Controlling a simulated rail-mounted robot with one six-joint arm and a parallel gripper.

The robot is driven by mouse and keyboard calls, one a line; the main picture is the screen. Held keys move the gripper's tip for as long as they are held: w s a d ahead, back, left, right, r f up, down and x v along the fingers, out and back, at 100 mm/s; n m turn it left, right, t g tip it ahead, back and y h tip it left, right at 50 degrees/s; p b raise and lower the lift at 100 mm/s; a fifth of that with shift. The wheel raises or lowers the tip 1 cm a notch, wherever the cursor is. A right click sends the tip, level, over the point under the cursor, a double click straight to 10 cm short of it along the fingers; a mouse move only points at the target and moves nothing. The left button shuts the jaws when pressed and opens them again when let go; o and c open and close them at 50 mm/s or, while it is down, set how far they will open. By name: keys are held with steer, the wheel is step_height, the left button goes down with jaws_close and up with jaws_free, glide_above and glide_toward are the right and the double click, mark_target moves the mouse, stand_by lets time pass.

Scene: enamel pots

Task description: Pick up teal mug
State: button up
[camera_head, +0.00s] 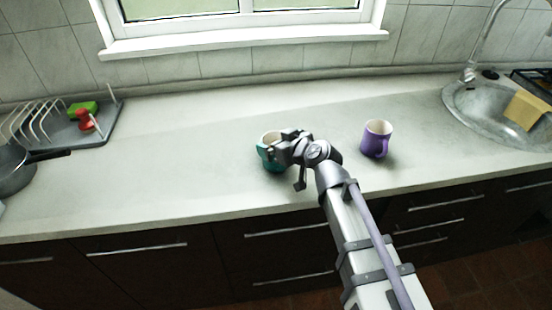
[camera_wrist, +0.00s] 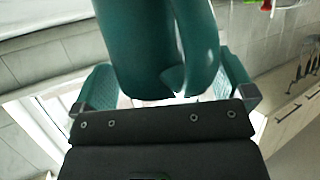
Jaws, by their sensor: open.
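The teal mug (camera_head: 268,158) stands upright on the counter, left of centre in the head view, with its pale inside showing at the top. My gripper (camera_head: 284,146) is at the mug's right side and hides part of it. In the wrist view the mug (camera_wrist: 138,50) fills the upper middle, close to the camera, with its handle (camera_wrist: 199,45) toward the right. One finger of my gripper (camera_wrist: 168,84) shows on each side of the mug. The jaws are open around it; whether either finger touches it I cannot tell.
A purple mug (camera_head: 376,139) stands on the counter to the right of my gripper. A dish rack (camera_head: 62,130) and a dark pan (camera_head: 24,172) are at the far left. A sink (camera_head: 484,112) with a yellow cloth (camera_head: 525,108) is at the right. The counter (camera_head: 180,150) left of the teal mug is clear.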

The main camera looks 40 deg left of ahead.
steer(key=c, duration=1.4)
steer(key=shift+r, duration=0.15)
step_height(320, 180, up, 10)
steer(key=p, duration=1)
